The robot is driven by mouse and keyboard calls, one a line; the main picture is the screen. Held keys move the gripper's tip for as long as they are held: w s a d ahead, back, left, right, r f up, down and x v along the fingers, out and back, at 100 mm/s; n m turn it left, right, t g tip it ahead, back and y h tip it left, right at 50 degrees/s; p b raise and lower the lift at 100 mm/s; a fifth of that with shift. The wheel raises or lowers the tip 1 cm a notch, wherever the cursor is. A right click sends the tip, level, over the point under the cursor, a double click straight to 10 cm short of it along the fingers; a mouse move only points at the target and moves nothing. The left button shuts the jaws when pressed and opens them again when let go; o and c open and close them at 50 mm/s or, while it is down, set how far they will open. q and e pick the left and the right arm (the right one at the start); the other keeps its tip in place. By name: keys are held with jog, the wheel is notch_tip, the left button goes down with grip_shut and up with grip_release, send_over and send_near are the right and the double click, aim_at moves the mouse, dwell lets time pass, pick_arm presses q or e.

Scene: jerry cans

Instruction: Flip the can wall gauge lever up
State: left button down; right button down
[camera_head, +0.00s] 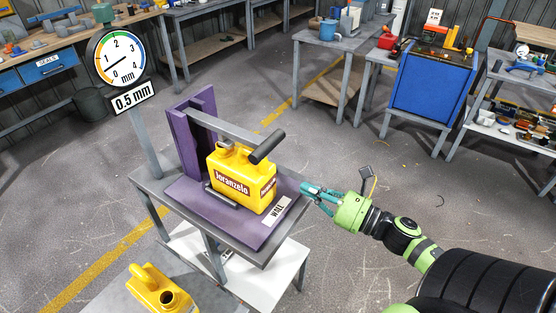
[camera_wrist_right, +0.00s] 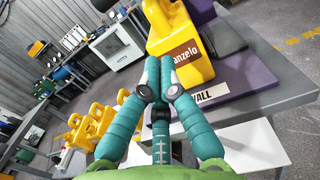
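The wall gauge stands on a grey stand, with a purple base (camera_head: 235,229) and a purple upright (camera_head: 182,135). Its grey lever (camera_head: 225,128) runs from the upright out over the yellow can and ends in a black handle (camera_head: 267,146). The lever is down, close above the can. The yellow can (camera_head: 232,190) stands upright on the base; it also shows in the right wrist view (camera_wrist_right: 178,68). My left gripper is not in view.
A round dial (camera_head: 117,57) over a "0.5 mm" sign stands on a post at the back left. Another yellow can (camera_head: 160,290) is at the front left. A blue cabinet (camera_head: 430,92) and workbenches stand behind. The floor right of the stand is clear.

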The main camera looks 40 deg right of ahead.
aim_at(268, 167)
jog(key=p+x, duration=0.2)
jog(key=x, duration=0.6)
jog(key=shift+w+r, duration=0.15)
jog(key=shift+w+a+r+p, duration=0.1)
jog(key=shift+w+r+p, duration=0.05)
jog(key=shift+r+p, duration=0.7)
jog(key=shift+w+a+r+p, duration=0.15)
jog(key=shift+r+p, duration=0.45)
jog(key=shift+r, duration=0.3)
jog(key=shift+d, duration=0.1)
